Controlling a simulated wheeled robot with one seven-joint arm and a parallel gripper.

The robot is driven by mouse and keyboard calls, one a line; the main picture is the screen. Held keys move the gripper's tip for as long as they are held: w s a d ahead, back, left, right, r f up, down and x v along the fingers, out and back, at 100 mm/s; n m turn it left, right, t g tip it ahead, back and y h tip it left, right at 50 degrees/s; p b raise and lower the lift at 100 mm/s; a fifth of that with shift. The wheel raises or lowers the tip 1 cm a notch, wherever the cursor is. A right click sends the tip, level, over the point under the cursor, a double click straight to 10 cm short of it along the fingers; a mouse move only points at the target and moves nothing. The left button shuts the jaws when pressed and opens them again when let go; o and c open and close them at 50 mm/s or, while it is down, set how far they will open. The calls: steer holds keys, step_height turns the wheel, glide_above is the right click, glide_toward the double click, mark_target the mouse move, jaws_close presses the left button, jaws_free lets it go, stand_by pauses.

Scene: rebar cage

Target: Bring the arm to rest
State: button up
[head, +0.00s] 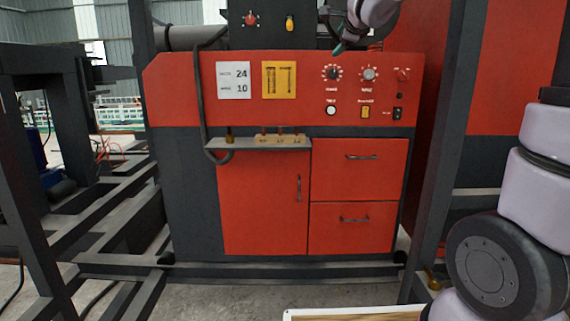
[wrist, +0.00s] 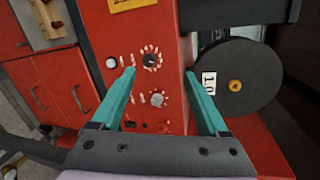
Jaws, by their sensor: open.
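My gripper (wrist: 158,100) shows in the wrist view with its two teal fingers spread apart and nothing between them. Behind the fingers is the red control panel (wrist: 90,65) with its knobs. In the head view my gripper (head: 340,46) is partly seen at the top, in front of the machine's upper part and above the right-hand knobs of the red panel (head: 225,110). The fingers look apart from the knobs, but the exact gap cannot be told.
Red drawers (head: 360,185) and a door (head: 262,205) are shut. Dark frame bars (head: 95,245) stand at the left.

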steer(key=s+d+f+n+g, duration=0.2)
steer(key=s+f+n, duration=0.3)
steer(key=s, duration=0.6)
steer(key=s+d+f+n+g, duration=0.3)
steer(key=s+f+n, duration=0.2)
steer(key=s, duration=0.5)
steer(key=s+d+f+n+g, duration=0.3)
steer(key=s+f+n, duration=0.2)
steer(key=s, duration=0.6)
steer(key=shift+s+d+f+n, duration=0.2)
steer(key=shift+s+f+n, duration=0.1)
steer(key=shift+s+n, duration=0.1)
steer(key=shift+w, duration=0.1)
